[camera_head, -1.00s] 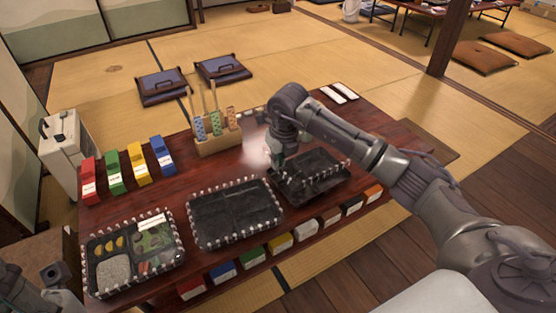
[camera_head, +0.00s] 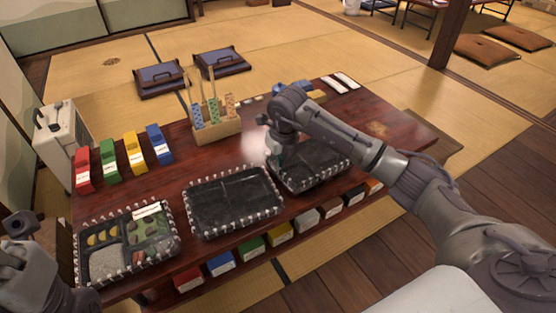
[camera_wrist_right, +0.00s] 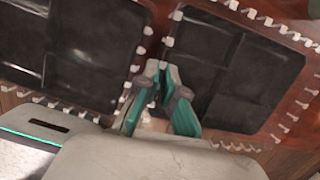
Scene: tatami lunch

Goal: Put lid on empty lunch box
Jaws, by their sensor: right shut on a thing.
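Three black lunch boxes stand in a row on the low red-brown table. The left box (camera_head: 126,243) holds food; the middle box (camera_head: 232,203) and the right box (camera_head: 312,166) look empty, with pale studs round their rims. My right gripper (camera_head: 277,158) is at the left back part of the right box. In the right wrist view its teal fingers (camera_wrist_right: 161,78) are shut between two dark boxes. They hold something at a studded rim, perhaps a clear lid's edge; I cannot make it out. Part of my left arm (camera_head: 38,272) shows at lower left, its fingers not clear.
Red, green, yellow and blue boxes (camera_head: 132,155) stand at the table's back left. A wooden holder (camera_head: 217,127) with tall sticks stands behind the middle box. Several coloured boxes (camera_head: 250,248) line the shelf below the front edge. The table right of the right box is clear.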

